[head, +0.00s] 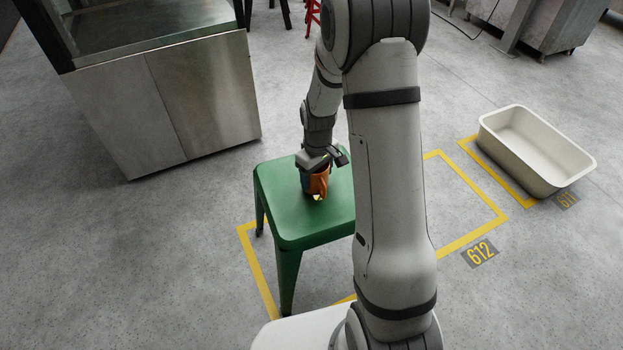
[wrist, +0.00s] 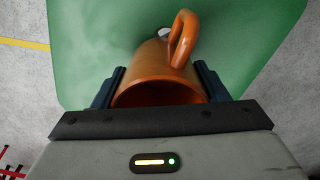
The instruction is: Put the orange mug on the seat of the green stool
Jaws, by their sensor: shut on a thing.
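The orange mug (head: 318,184) is at the seat of the green stool (head: 290,221), near the middle of the seat. My gripper (head: 322,168) is above the seat and shut on the mug. In the wrist view my gripper (wrist: 160,88) has one dark finger on each side of the mug (wrist: 158,75), with the handle pointing away from the palm. The green seat (wrist: 90,40) fills the background behind the mug. I cannot tell whether the mug's base touches the seat. Part of the stool's right side is hidden behind my arm in the head view.
A cream tub (head: 545,182) stands on the floor at the right. A steel cabinet (head: 160,107) stands at the back left. The floor on the left is clear.

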